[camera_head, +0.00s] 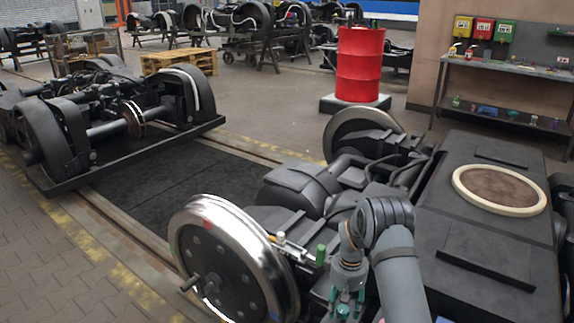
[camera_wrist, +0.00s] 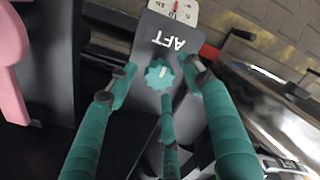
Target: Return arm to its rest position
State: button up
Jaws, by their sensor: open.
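My gripper (camera_head: 346,300) hangs low over the near bogie (camera_head: 300,190), at the end of my grey arm. In the wrist view my gripper (camera_wrist: 158,72) has its teal fingers spread and holds nothing. A teal toothed knob (camera_wrist: 160,74) shows between the fingertips, with a gap on the left and right sides. I cannot tell whether the lower finger touches it. The knob is on a dark grey plate (camera_wrist: 150,35) marked "AFT", seen upside down. A white dial (camera_wrist: 180,12) with a red pointer shows beyond the plate.
A shiny wheel (camera_head: 222,260) stands left of my gripper. A green-capped part (camera_head: 320,254) rises close by. A round pale ring (camera_head: 499,190) lies on the dark deck at right. A red drum (camera_head: 360,65) and another bogie (camera_head: 100,120) stand farther off.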

jog(key=m+b, duration=0.1)
jog(key=m, duration=0.4)
jog(key=shift+f, duration=0.1)
jog(key=m+b, duration=0.1)
jog(key=m, duration=0.4)
jog(key=m+b, duration=0.1)
jog(key=m, duration=0.4)
jog(key=shift+s+m, duration=0.1)
jog(key=shift+m, duration=0.3)
jog(key=m, duration=0.5)
jog(key=shift+d, duration=0.1)
